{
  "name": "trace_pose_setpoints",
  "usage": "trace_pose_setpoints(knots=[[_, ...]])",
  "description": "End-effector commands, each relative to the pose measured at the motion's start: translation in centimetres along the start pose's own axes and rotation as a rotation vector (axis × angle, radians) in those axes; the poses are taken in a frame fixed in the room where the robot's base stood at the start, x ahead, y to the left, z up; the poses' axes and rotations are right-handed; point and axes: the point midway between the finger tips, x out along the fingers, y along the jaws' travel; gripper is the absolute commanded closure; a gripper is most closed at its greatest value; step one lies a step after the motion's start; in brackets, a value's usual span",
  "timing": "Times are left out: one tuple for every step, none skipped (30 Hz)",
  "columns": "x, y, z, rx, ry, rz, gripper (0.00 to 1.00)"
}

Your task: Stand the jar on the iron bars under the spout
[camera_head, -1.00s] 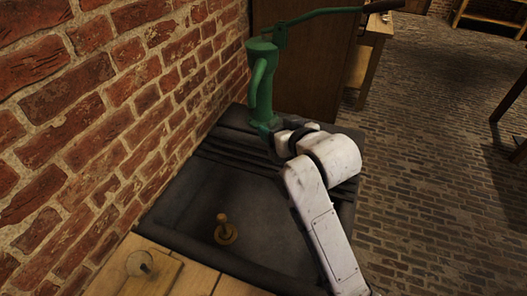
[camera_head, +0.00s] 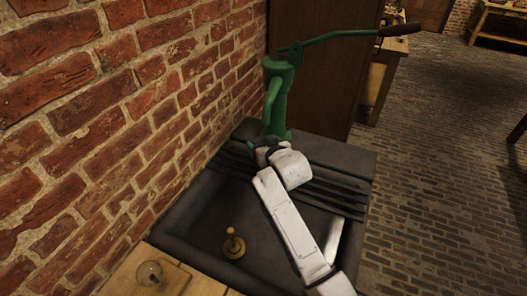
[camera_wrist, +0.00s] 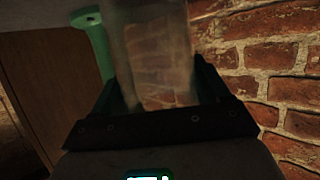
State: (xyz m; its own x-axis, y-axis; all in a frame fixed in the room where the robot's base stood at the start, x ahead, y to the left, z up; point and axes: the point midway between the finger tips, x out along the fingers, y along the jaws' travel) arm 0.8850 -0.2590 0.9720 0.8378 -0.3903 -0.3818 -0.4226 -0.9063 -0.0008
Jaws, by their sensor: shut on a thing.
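A clear glass jar (camera_wrist: 158,50) stands between the two dark fingers of my gripper (camera_wrist: 155,85) in the wrist view, and the gripper is shut on it. Brick shows through the glass. In the head view the jar is hidden behind my white arm, whose end is at the foot of the green pump (camera_head: 276,95). The dark iron bars (camera_head: 335,197) run across the back of the sink, partly covered by my arm. A green pump part (camera_wrist: 97,45) shows left of the jar in the wrist view. The spout's outlet over the bars cannot be made out.
The dark sink (camera_head: 195,215) holds a wooden plug-like piece (camera_head: 233,245). A wooden board (camera_head: 185,284) with a small round glass item (camera_head: 150,273) lies in front. The brick wall (camera_head: 90,110) is close on the left. The pump's long handle (camera_head: 345,36) reaches right.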

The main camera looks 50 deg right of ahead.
Motion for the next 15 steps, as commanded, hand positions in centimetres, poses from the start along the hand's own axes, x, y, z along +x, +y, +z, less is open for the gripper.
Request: trace_pose_setpoints(knots=[[0.3, 0.0, 0.7, -0.002, -0.004, 0.001, 0.66], [0.4, 0.0, 1.1, -0.002, -0.005, 0.001, 0.66], [0.6, 0.0, 1.6, -0.002, -0.004, 0.001, 0.66], [0.8, 0.0, 2.0, -0.001, -0.004, 0.001, 0.66], [0.9, 0.0, 2.2, -0.001, -0.002, 0.0, 0.66], [1.0, 0.0, 2.5, -0.001, -0.002, 0.0, 0.66], [1.1, 0.0, 2.6, -0.001, -0.001, 0.0, 0.66], [1.1, 0.0, 2.7, -0.001, 0.0, 0.0, 0.66], [1.1, 0.0, 2.8, -0.001, 0.0, 0.0, 0.66], [1.1, 0.0, 2.8, -0.001, 0.001, 0.0, 0.66], [1.1, 0.0, 2.8, -0.001, 0.001, 0.0, 0.66], [1.1, 0.0, 2.8, -0.001, 0.001, 0.0, 0.66], [1.1, 0.0, 2.8, -0.001, 0.001, 0.0, 0.66], [1.1, 0.0, 2.8, -0.001, 0.001, 0.0, 0.66], [1.1, 0.0, 2.8, -0.001, 0.001, 0.0, 0.66]])
